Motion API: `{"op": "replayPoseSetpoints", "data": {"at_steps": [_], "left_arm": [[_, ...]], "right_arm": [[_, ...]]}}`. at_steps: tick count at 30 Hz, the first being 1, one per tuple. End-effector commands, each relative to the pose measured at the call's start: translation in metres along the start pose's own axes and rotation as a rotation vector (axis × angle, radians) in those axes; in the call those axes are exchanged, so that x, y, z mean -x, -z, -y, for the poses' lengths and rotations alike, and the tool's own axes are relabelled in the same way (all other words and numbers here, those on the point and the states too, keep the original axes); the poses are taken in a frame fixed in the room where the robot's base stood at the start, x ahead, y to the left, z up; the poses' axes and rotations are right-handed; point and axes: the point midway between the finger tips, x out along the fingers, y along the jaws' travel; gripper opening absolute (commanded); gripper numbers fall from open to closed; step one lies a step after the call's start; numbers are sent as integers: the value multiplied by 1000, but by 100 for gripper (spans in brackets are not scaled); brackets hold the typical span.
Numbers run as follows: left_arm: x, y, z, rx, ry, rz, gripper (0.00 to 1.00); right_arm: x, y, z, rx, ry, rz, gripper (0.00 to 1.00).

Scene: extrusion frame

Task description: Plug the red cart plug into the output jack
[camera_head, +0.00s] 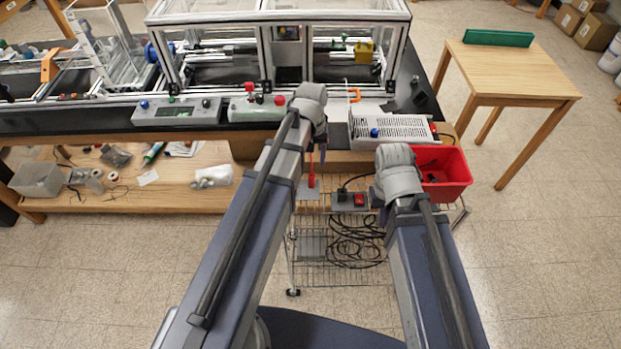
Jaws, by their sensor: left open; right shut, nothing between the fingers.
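The red plug (311,176) stands upright on a small grey plate on the wire cart, with a thin red part rising above it. My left gripper (322,144) is open, mostly hidden beneath its wrist, above and close to the red plug in the picture. My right gripper (383,216) is shut and empty, mostly hidden beneath its wrist, right of a grey box with a red socket (359,200). A white perforated unit (392,129) with a blue knob stands on the bench edge. I cannot tell which socket is the output jack.
The wire cart (310,272) holds coiled black cables (355,243). A red bin (452,185) is right of my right wrist. Control boxes (178,112) line the bench edge before the extrusion frame (280,17).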

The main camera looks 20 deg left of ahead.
Motion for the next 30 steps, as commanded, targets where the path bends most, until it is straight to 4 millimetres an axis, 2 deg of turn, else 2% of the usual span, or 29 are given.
{"op": "replayPoseSetpoints", "data": {"at_steps": [5,11,24,30], "left_arm": [[-3,0,0,-1,0,0,61],[-16,0,0,-2,0,0,61],[-74,0,0,-2,0,0,61],[-90,0,0,-2,0,0,61]], "right_arm": [[-3,0,0,0,0,0,0],[-16,1,2,0,0,0,0],[-74,4,7,-2,0,0,0],[-89,5,8,-3,0,0,0]]}}
